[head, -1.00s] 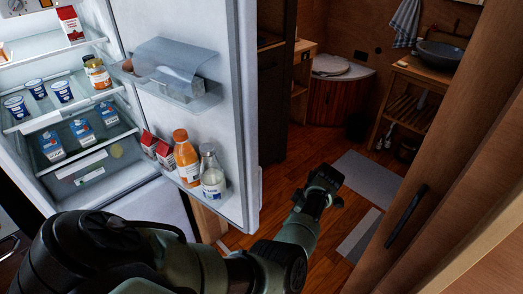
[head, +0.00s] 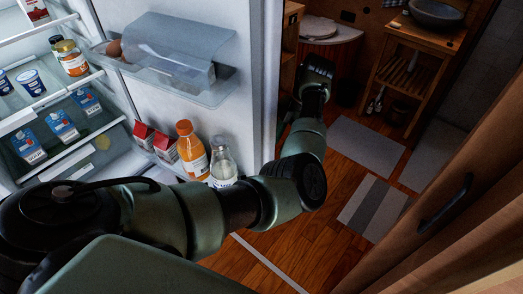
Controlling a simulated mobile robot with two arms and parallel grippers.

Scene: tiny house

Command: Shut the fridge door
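The fridge door (head: 243,108) stands wide open in the head view, its inner side facing me. Its shelves hold an egg under a grey flap, red cartons, an orange bottle and a milk bottle. The fridge interior (head: 105,155) shows at the left. My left arm crosses below the door shelf and bends up beyond the door's free edge. My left gripper (head: 318,70) is just right of that edge, partly seen from behind. I cannot tell whether it touches the door or whether its fingers are apart. My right gripper is not in view.
A wooden sliding door with a dark handle (head: 446,200) stands close at the right. Grey mats (head: 367,146) lie on the wooden floor. A washstand with a dark basin (head: 437,14) is at the back. Free floor lies between the fridge door and the wooden door.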

